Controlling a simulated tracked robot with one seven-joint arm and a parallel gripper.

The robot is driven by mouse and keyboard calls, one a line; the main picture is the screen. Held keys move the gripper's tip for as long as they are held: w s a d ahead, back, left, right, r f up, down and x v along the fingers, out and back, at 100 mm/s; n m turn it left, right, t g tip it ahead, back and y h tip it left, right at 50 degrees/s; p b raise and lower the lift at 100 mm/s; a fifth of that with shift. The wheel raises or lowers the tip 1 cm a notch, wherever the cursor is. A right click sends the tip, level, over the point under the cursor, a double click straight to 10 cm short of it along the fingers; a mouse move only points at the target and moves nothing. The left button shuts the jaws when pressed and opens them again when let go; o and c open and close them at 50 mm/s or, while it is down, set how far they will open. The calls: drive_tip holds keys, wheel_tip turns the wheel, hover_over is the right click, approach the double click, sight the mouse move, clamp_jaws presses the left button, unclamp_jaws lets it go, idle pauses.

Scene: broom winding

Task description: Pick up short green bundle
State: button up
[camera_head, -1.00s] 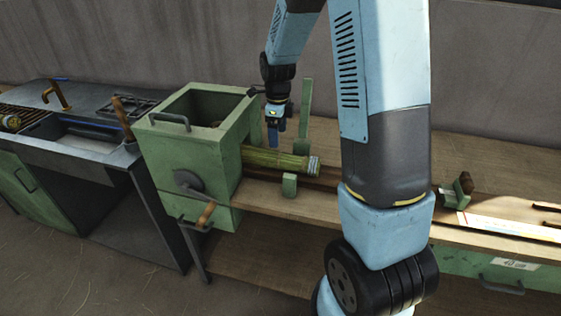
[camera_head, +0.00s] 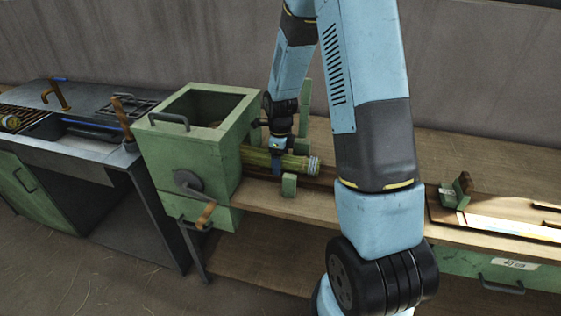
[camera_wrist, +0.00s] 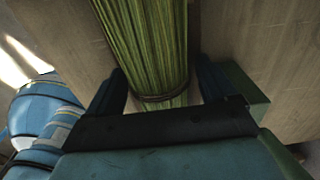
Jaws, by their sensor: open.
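My gripper (camera_head: 276,165) is lowered at the bundle's right half. In the wrist view the green stalks (camera_wrist: 143,45) run between the two dark fingers of my gripper (camera_wrist: 155,95), one finger on each side. The jaws are open around the bundle. A dark band crosses the stalks near the fingers. Whether the fingers touch the stalks cannot be told.
The green box machine (camera_head: 240,135) with a crank stands left of the bundle. A small green post (camera_head: 289,185) stands in front of it and a taller one (camera_head: 304,105) behind. A grey sink bench (camera_head: 60,150) is at the left. The wooden bench top (camera_head: 455,160) at the right is mostly clear.

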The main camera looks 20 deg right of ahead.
drive_tip(key=shift+c, duration=0.4)
drive_tip(key=shift+r, duration=0.1)
drive_tip(key=c, duration=1.1)
